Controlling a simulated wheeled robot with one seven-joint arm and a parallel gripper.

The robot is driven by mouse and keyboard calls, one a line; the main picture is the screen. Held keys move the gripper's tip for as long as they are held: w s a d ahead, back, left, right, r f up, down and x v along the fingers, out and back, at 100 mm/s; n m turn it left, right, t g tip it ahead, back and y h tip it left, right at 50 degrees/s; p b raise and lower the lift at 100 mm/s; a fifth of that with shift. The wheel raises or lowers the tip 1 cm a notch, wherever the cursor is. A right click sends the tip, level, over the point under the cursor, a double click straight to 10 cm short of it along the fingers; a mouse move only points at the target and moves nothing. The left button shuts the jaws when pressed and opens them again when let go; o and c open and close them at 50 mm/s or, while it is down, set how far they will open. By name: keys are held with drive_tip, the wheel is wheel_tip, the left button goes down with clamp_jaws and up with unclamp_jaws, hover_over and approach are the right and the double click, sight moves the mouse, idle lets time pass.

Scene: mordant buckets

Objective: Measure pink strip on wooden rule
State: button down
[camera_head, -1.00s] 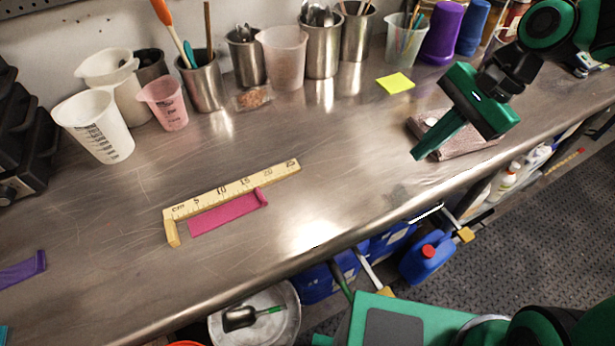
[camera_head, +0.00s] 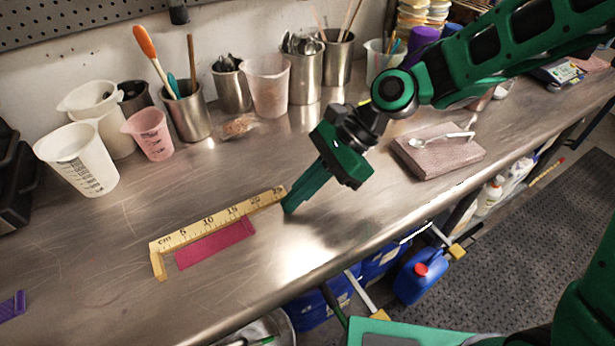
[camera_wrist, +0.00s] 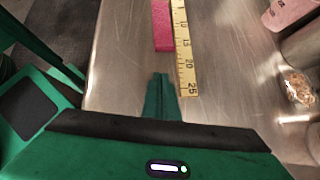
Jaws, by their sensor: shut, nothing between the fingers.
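The wooden rule (camera_head: 215,222) lies on the steel bench with its end lip at the left, at the zero end. The pink strip (camera_head: 215,244) lies flat along its near edge.
Measuring cups and steel pots stand along the wall, including a pink cup (camera_head: 150,134). A purple strip (camera_head: 12,306) lies at the left. The bench's near edge (camera_head: 330,270) is close.

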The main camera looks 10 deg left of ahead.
sight(247, 225)
drive_tip(key=a, duration=0.1)
drive_tip(key=s+a+f, duration=0.1)
drive_tip(key=s+a, duration=0.1)
drive_tip(key=shift+a+f, duration=0.15)
drive_tip(key=shift+f, duration=0.25)
drive_tip(key=shift+s+a, duration=0.5)
drive_tip(key=shift+a, duration=0.25)
drive_tip(key=shift+s+a, duration=0.65)
drive_tip(key=shift+a, duration=0.35)
drive_tip(key=shift+w+d+r, duration=0.3)
drive_tip(key=shift+d+r, duration=0.05)
drive_tip(key=shift+r, duration=0.1)
drive_tip(key=v, duration=0.9)
drive_tip(key=shift+d+r, duration=0.25)
